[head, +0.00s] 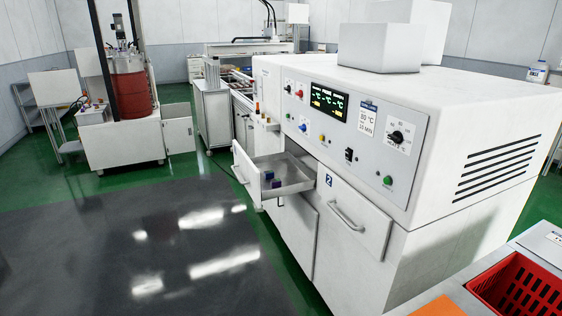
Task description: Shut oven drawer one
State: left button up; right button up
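The white oven (470,110) stands on the right side of the head view, with a control panel (345,125) on its front. A drawer (246,174) at the left of the oven front is pulled out; its number is not readable from here. A small dark purple block (276,184) and another small block (268,175) sit inside its tray. The drawer to its right, marked 2 (328,180), has a handle (346,217) and looks closed. Neither of my grippers shows in the head view.
A dark grey mat (90,250) on the green floor leaves open room in front of the drawers. A red crate (520,285) and an orange item (440,307) are at the lower right. A machine with a red drum (132,95) stands at the back left.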

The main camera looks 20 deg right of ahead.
aim_at(295, 177)
jog(key=z, duration=0.1)
jog(key=i, duration=0.25)
jog(key=z, duration=0.6)
jog(key=k, duration=0.55)
jog(key=i, duration=0.4)
jog(key=u, duration=0.85)
jog(key=i, duration=1.75)
jog(key=z, duration=0.9)
